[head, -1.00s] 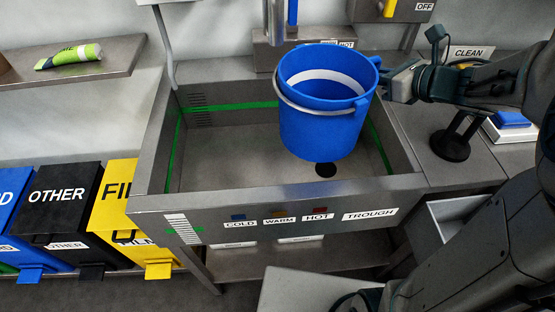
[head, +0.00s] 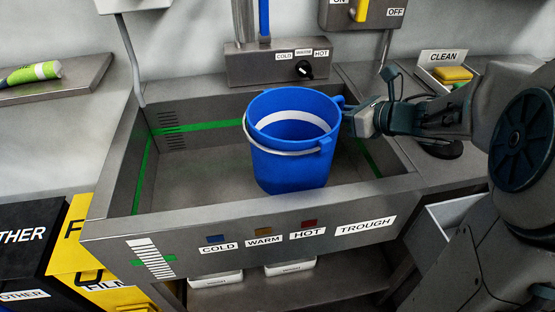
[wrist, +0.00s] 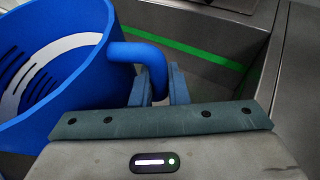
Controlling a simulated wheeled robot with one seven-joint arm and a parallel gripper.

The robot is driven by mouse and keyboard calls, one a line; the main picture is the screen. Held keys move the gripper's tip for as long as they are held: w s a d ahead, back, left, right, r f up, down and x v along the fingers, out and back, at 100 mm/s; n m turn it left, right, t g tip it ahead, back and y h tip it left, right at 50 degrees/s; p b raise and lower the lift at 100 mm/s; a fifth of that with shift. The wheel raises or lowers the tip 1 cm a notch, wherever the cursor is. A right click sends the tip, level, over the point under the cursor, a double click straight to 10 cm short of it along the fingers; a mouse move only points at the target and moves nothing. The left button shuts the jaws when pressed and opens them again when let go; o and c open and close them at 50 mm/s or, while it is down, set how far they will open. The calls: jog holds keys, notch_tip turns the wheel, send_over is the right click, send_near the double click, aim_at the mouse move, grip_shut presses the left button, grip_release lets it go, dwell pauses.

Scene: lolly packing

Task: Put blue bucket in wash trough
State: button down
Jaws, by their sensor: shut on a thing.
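The blue bucket (head: 290,165) is upright inside the grey wash trough (head: 180,222), toward its right side. Its lower part is below the front wall's top edge, and I cannot tell whether its base touches the trough floor. My gripper (head: 352,120) reaches in from the right and is shut on the bucket's side handle. In the wrist view the blue bucket (wrist: 75,95) fills the left, and its handle runs between the two fingers of my gripper (wrist: 157,88). The trough wall with a green line (wrist: 200,55) shows behind.
A tap block with a knob (head: 275,65) stands behind the trough. A shelf with a green tube (head: 35,72) is at left. Black and yellow bins (head: 75,255) stand at lower left. A CLEAN tray with a yellow sponge (head: 453,74) is at right. The trough's left half is empty.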

aim_at(298, 134)
jog(key=w+a+f, duration=0.1)
jog(key=a+f, duration=0.1)
jog(key=a, duration=0.1)
jog(key=w+a+f, duration=0.1)
jog(key=a, duration=0.2)
jog(key=w+a+f+b, duration=0.1)
jog(key=a+f, duration=0.1)
jog(key=a, duration=0.1)
jog(key=shift+w+f, duration=0.25)
jog(key=shift+f, duration=0.1)
notch_tip(298, 134, down, 4)
jog(key=shift+f+b, duration=0.1)
jog(key=shift+b, duration=0.5)
jog(key=c, duration=1.4)
grip_release()
jog(key=shift+d, duration=0.1)
jog(key=v, duration=0.7)
jog(key=shift+s+p, duration=0.15)
jog(key=shift+p, duration=0.15)
